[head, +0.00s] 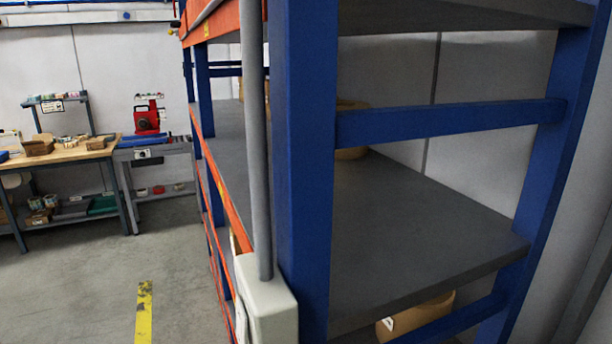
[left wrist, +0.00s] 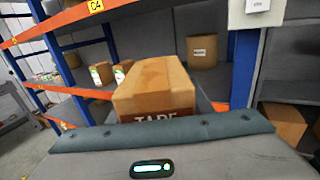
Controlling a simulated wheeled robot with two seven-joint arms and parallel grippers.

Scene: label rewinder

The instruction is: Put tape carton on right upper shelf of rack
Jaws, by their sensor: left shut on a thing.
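The tape carton (left wrist: 155,88) is a brown cardboard box with pale lettering on a dark band, low in the middle of the left wrist view. My left gripper (left wrist: 152,130) shows there as a grey-green bar across the near side of the carton. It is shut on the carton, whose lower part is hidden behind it. The rack (head: 305,150) has blue uprights, orange beams and grey shelves, and is seen from its end in the head view. It also shows behind the carton in the left wrist view (left wrist: 243,70). My right gripper is in neither view.
Small boxes (left wrist: 100,73) and a brown cylindrical container (left wrist: 202,52) stand on the rack. A brown box (left wrist: 283,122) sits lower right. A grey post with a pale box (head: 265,300) stands by the near upright. A workbench (head: 70,155) stands far left. Floor left is clear.

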